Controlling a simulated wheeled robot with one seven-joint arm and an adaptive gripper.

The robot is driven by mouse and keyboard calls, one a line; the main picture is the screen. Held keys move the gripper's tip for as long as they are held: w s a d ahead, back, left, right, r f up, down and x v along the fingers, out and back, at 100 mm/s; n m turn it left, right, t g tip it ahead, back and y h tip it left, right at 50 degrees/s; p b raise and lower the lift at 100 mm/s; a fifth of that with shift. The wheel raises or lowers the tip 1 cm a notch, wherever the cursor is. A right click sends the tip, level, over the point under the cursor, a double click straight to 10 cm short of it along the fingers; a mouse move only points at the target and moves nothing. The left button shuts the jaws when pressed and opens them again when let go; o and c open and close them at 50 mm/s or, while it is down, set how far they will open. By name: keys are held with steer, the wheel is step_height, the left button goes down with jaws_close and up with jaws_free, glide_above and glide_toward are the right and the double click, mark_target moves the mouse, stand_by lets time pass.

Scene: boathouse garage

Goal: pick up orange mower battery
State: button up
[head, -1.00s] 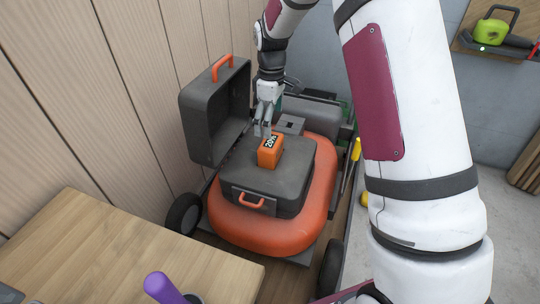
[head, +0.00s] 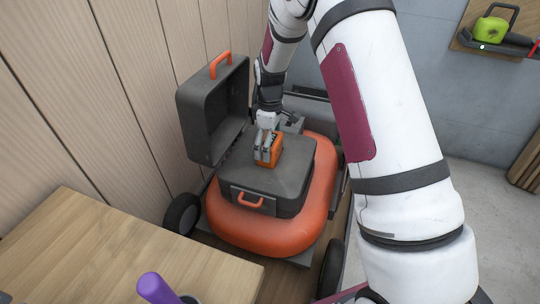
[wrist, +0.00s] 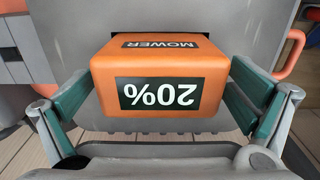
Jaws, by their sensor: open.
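The orange mower battery (head: 277,149) stands on the dark grey block on top of the orange mower (head: 322,195). In the wrist view the battery (wrist: 160,77) fills the middle, with "MOWER" and "20%" labels upside down. My gripper (head: 266,158) is lowered at the battery, and its fingers hide part of it in the head view. In the wrist view my gripper (wrist: 160,110) is open, with one finger on each side of the battery. A gap shows on either side.
A dark grey lid with an orange handle (head: 220,64) stands open left of the battery, close to the wood wall. A wooden table (head: 120,245) is at the front left, with a purple-handled thing (head: 156,288) on it. Concrete floor (head: 490,215) is clear at right.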

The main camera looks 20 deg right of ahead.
steer(key=shift+c, duration=0.6)
steer(key=c, duration=1.8)
steer(key=shift+o, duration=0.2)
steer(key=shift+r, duration=0.1)
